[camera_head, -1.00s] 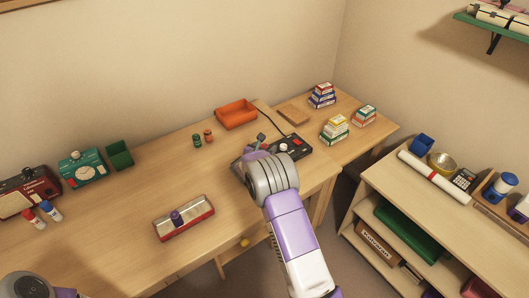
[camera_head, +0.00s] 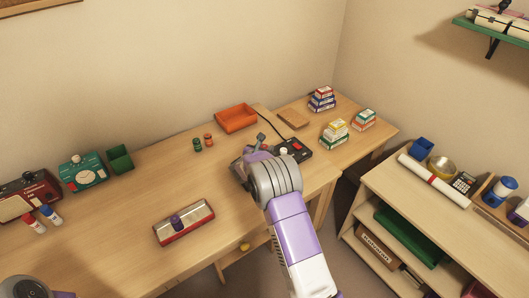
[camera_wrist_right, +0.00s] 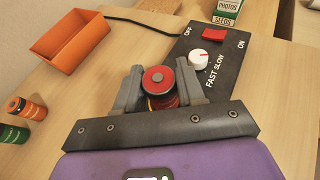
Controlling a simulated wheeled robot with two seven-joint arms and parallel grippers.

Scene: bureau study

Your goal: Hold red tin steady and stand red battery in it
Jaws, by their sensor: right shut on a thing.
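The red tin (camera_head: 206,208) is a long, shallow box with red sides and a pale inside, lying on the desk. A purple battery (camera_head: 176,219) stands in its left part. My right gripper (camera_wrist_right: 157,84) is shut on the red battery (camera_wrist_right: 158,78), seen end-on between the fingers in the right wrist view. In the head view this gripper (camera_head: 256,148) is behind and to the right of the tin, beside the black control box; the wrist hides the battery there. Part of my left arm shows at the bottom left corner; its gripper is out of view.
A green battery (camera_head: 197,145) and an orange battery (camera_head: 208,140) stand near the orange tray (camera_head: 236,118). The black control box (camera_wrist_right: 220,62) with a white knob is just beyond my right gripper. Desk between tin and gripper is clear.

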